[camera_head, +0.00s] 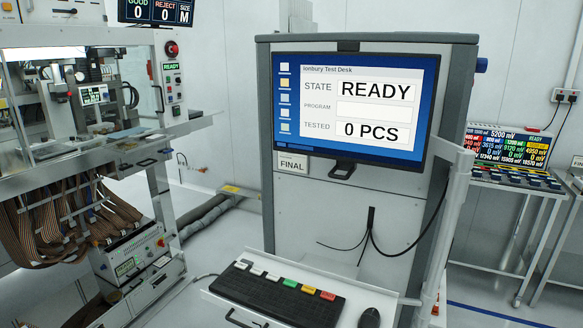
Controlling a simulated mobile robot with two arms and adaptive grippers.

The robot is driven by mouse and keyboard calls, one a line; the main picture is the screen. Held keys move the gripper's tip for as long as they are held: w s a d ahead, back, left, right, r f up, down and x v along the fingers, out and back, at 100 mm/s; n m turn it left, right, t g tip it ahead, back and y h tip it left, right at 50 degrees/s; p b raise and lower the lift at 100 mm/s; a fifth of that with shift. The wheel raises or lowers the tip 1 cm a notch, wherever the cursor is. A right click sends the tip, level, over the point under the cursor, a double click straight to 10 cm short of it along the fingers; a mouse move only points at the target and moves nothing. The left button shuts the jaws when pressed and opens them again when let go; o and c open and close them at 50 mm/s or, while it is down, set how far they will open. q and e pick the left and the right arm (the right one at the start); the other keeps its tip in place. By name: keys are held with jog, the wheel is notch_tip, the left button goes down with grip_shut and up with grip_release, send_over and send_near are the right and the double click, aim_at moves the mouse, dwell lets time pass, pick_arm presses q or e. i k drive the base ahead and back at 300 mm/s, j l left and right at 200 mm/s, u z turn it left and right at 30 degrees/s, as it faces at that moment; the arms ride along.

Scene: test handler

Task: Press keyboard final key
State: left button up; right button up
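A black keyboard (285,303) lies on a pull-out shelf in front of the grey test cabinet. Along its back edge is a row of larger coloured keys: white keys at the left, then a green key (290,283), an orange key (308,289) and a red key (327,295). No lettering on the keys is readable. A "FINAL" label (292,164) sits under the lower left of the monitor (350,105). The screen reads STATE READY, an empty PROGRAM field, and TESTED 0 PCS. Neither of my grippers is visible.
A black mouse (369,318) is right of the keyboard. A pale vertical post (449,205) stands at the cabinet's right side. A handler machine (95,120) with ribbon cables is at the left. A metal table (515,188) with a readout display is at the right.

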aim_at(254, 271)
jog(key=i+j, duration=0.15)
jog(key=i, duration=0.35)
jog(key=i+j+u, duration=0.15)
jog(key=i, duration=0.35)
